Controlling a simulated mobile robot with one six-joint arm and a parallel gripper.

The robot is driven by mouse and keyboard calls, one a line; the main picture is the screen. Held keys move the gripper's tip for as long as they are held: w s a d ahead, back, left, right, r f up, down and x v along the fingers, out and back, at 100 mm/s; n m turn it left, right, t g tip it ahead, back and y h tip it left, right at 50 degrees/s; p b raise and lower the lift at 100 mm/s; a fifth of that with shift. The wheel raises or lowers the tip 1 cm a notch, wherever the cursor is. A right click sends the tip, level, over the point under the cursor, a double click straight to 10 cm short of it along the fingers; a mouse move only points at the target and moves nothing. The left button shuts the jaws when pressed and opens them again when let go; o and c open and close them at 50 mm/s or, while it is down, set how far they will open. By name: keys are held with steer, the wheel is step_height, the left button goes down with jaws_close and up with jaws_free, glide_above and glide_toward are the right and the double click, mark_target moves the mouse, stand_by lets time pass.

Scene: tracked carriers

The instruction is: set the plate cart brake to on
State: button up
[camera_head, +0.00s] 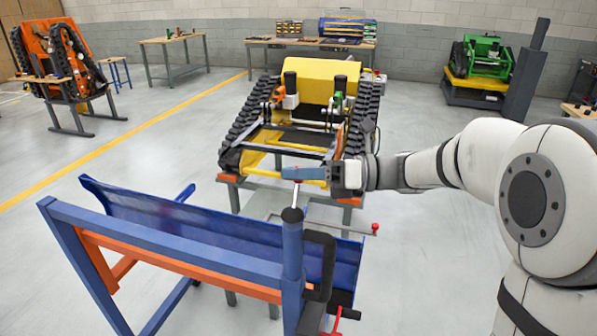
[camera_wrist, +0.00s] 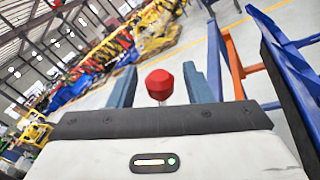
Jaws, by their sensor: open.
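The plate cart (camera_head: 180,249) is a blue frame with an orange rail and a tilted blue panel, at the lower left of the head view. A thin metal lever (camera_head: 296,196) rises from a black joint on top of its right post. My gripper (camera_head: 291,173) is at the lever's upper end. In the wrist view, a round red knob (camera_wrist: 160,84) stands between the two blue-grey fingers of my open gripper (camera_wrist: 160,80), with gaps on both sides. In the head view the fingers mostly hide the knob. No brake marking is readable.
A second red knob (camera_head: 375,228) sticks out right of the cart, and a red handle (camera_head: 336,322) is lower down. A tracked carrier (camera_head: 317,75) on a stand is behind my gripper. Free floor (camera_head: 130,170) lies left; workbenches (camera_head: 255,42) stand at the back.

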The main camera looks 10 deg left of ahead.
steer(key=shift+c, duration=0.5)
jaws_close()
steer(key=shift+s, duration=0.1)
